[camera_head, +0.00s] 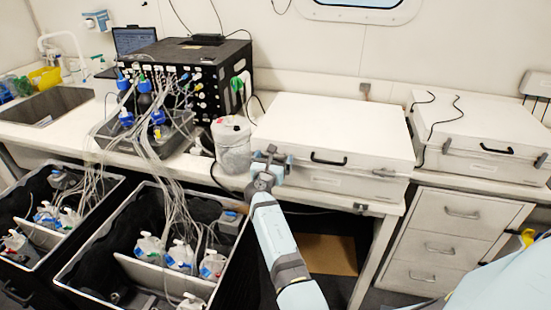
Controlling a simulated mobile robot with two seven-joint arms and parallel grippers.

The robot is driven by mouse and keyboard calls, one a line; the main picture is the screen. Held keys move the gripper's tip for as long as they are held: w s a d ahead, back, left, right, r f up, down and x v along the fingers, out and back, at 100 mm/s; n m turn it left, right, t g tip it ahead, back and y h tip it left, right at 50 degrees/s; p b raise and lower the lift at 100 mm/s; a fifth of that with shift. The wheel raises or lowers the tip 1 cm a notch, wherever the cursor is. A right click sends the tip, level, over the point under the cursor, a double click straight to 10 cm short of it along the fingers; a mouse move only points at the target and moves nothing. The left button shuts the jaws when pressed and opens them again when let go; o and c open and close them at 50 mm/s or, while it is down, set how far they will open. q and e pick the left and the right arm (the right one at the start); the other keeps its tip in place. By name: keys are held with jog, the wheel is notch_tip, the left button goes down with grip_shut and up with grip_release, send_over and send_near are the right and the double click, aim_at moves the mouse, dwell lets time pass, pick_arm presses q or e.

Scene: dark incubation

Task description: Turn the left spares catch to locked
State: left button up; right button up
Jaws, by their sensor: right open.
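A white lidded case (335,124) stands on the bench, with a black handle (328,158) at its front. A grey catch (385,172) shows at the right of its front. My right gripper (269,155) is open at the front left corner of this case, where a left catch is hidden or cannot be made out behind it. I cannot tell whether the gripper touches the case. A second white case (480,125) to the right has a catch (447,145) on its left and another (541,160) on its right. No spares label is readable. My left gripper is out of view.
A white container (232,144) stands just left of my right gripper. A black instrument (190,72) with many tubes is behind it. Open black bins (84,281) with bottles stand at lower left. Drawers (452,241) are below the right case.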

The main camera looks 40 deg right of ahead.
jog(key=c, duration=0.9)
